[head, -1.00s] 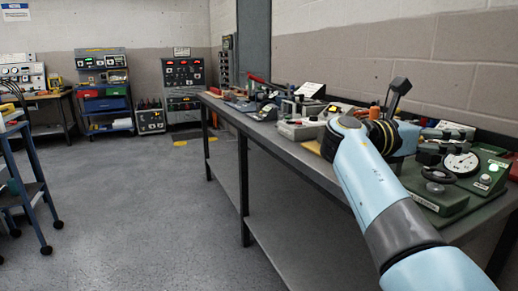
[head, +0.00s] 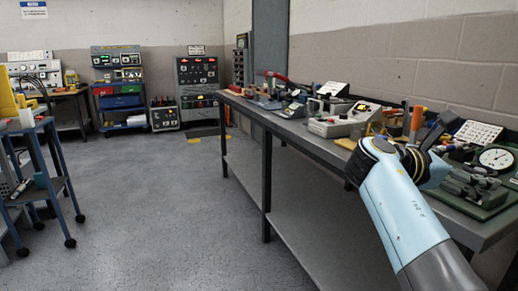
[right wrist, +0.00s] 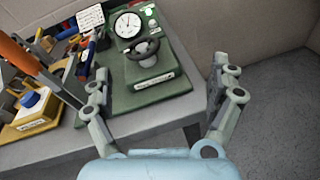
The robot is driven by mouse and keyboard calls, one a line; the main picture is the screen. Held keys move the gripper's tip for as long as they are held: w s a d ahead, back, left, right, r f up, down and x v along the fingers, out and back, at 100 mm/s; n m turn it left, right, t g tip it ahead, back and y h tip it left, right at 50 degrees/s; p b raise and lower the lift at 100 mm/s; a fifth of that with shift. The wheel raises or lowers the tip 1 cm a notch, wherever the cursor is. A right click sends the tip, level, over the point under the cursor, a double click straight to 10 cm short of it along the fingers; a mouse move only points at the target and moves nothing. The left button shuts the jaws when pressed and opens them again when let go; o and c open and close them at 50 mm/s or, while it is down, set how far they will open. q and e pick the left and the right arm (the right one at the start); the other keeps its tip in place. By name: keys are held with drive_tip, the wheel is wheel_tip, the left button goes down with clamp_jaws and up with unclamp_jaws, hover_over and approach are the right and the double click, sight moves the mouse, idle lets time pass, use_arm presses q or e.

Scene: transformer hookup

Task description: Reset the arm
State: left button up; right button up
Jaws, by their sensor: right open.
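My right arm reaches in from the lower right of the head view, and its gripper (head: 437,130) is partly hidden behind its own wrist near the bench edge. In the right wrist view the right gripper (right wrist: 160,100) is open, its two fingers wide apart with nothing between them. Beyond the fingers stands a green device with a round gauge and a dark handwheel (right wrist: 150,85) on the bench; the fingers look apart from it. My left gripper is in neither view.
The long grey bench (head: 320,142) runs along the right wall, with several instruments on it, including a grey test box (head: 338,124). A blue cart (head: 45,175) stands at the left. A shelf rack (head: 120,90) and a black panel cabinet (head: 198,85) stand at the back. The floor between is clear.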

drive_tip(key=s+f+m+y, duration=0.1)
drive_tip(key=s+f+m, duration=0.1)
drive_tip(key=s+f, duration=0.1)
drive_tip(key=s+d+f+m+y, duration=0.1)
drive_tip(key=s+f, duration=0.2)
drive_tip(key=f, duration=0.1)
drive_tip(key=s+f+m+y, duration=0.2)
drive_tip(key=s+f, duration=0.1)
drive_tip(key=shift+d+f+m, duration=0.3)
drive_tip(key=shift+f, duration=0.05)
drive_tip(key=s+a+f+m+y, duration=0.3)
drive_tip(key=s+a+m+y, duration=0.3)
drive_tip(key=s, duration=0.6)
drive_tip(key=s+a+f+m+y, duration=0.3)
drive_tip(key=s+a+m+y, duration=0.3)
drive_tip(key=s, duration=0.5)
drive_tip(key=s+d+f+g+h, duration=0.1)
drive_tip(key=s+f, duration=0.1)
drive_tip(key=f, duration=1.2)
drive_tip(key=s+d+f+g, duration=0.1)
drive_tip(key=f, duration=1.3)
drive_tip(key=s+d+f, duration=0.1)
drive_tip(key=s+f, duration=1.2)
drive_tip(key=s, duration=0.4)
drive_tip(key=shift+s+f+g, duration=0.3)
drive_tip(key=shift+g, duration=0.1)
